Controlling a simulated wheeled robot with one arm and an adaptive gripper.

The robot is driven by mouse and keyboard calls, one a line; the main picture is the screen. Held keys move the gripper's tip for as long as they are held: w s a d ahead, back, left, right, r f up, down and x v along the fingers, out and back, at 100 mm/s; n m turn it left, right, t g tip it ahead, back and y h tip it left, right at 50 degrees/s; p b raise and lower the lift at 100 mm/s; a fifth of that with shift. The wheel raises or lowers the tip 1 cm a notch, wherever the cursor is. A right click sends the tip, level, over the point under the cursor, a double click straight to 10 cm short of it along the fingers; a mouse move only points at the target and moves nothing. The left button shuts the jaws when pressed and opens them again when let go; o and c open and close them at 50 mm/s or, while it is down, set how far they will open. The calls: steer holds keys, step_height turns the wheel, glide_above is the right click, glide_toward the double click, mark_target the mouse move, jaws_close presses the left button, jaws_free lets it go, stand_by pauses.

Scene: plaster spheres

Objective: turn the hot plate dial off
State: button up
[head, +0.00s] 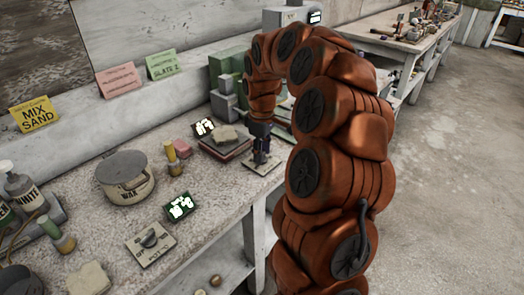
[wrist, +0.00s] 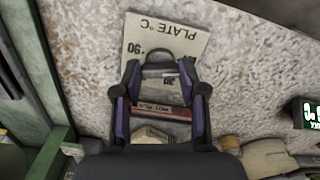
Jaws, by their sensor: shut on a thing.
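The dial plate marked "PLATE °C" (wrist: 165,35) lies on the speckled bench and reads upside down in the wrist view, with "90" and "30" visible. Its grey dial (wrist: 160,70) sits between my fingertips. My gripper (wrist: 160,76) is shut on this dial; it also shows in the head view (head: 262,156), pointing down over the pale plate. The fingers partly hide the dial and its markings, so I cannot tell its setting. A flat slab with a red edge (head: 224,145) lies left of my gripper, with a grey-beige block (head: 225,133) on it.
A second dial plate (head: 150,243) lies near the bench front. A wax pot (head: 126,180), a display (head: 180,206) and another display (head: 203,127) stand left of my gripper. The floor at right is clear.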

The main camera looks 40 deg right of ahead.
steer(key=shift+w, duration=0.1)
steer(key=o, duration=1.1)
steer(key=shift+o, duration=0.2)
step_height(320, 180, up, 12)
steer(key=shift+a+r, duration=0.1)
steer(key=shift+a, duration=0.05)
